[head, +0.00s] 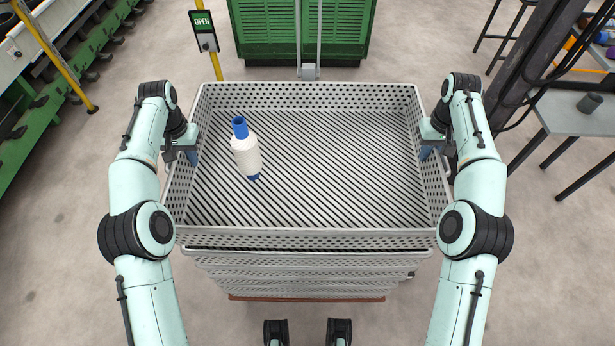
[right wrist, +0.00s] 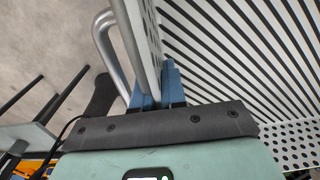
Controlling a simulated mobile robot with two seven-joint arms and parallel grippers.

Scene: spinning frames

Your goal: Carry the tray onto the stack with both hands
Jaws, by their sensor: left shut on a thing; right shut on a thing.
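The tray (head: 330,236) is a large grey perforated crate with a slatted floor. It sits over a stack (head: 300,268) of similar grey trays in the head view; I cannot tell whether it touches the stack. A white bobbin with blue ends (head: 246,152) lies inside it, left of the middle. My left gripper (head: 190,156) is shut on the tray's left wall. My right gripper (head: 427,152) is shut on the right wall. In the right wrist view its blue fingers (right wrist: 155,90) straddle the perforated wall (right wrist: 146,50), beside a metal tube handle (right wrist: 104,45).
A green machine (head: 270,30) stands beyond the tray. A yellow post with an OPEN sign (head: 203,22) is behind its left corner. A green conveyor (head: 50,100) runs at the left. A grey table (head: 580,112) stands at the right.

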